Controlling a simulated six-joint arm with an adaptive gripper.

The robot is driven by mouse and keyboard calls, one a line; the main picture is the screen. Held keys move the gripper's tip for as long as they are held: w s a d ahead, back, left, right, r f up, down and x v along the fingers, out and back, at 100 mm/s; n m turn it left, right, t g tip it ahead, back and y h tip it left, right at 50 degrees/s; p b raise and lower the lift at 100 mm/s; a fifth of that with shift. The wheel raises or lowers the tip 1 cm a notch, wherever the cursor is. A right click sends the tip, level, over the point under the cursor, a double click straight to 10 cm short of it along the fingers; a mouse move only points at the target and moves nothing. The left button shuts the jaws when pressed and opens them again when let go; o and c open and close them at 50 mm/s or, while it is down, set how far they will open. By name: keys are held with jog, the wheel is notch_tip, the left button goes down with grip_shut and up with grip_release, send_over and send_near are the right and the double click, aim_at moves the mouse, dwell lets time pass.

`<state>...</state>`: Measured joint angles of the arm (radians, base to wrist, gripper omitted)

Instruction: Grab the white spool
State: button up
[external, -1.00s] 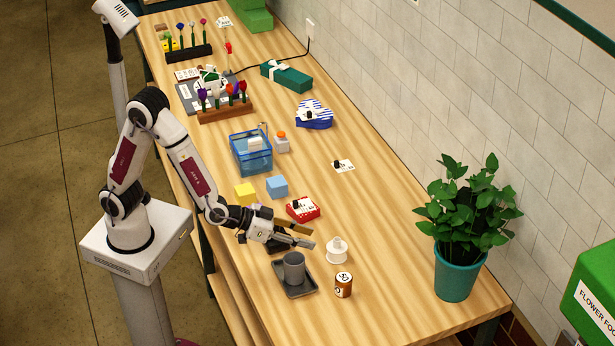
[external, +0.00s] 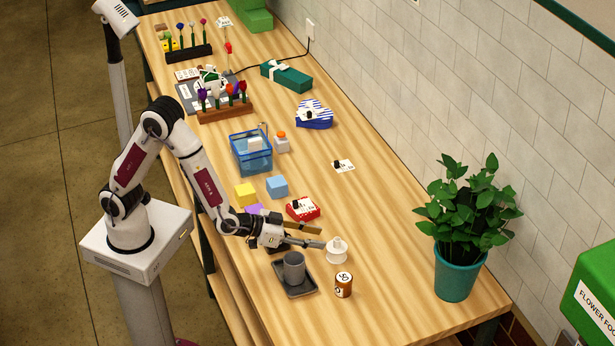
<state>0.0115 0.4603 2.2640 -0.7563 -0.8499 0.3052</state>
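The white spool (external: 337,252) stands upright on the wooden table, right of the grey cup. My gripper (external: 321,238) is just left of it, low over the table, with its fingers pointing right toward it. The two fingers are spread apart with nothing between them. The nearer fingertip overlaps the spool's left edge in the picture; I cannot tell if it touches.
A grey cup (external: 294,267) on a dark tray (external: 306,290) stands in front of my gripper. A brown jar (external: 343,285) is close to the spool's front. A red box (external: 303,208) lies behind my gripper. The table right of the spool is clear.

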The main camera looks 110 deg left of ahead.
aim_at(332, 247)
jog(key=shift+w+a+f, duration=0.15)
jog(key=shift+w+a, duration=0.05)
jog(key=shift+w, duration=0.1)
jog(key=shift+x, duration=2.6)
grip_shut()
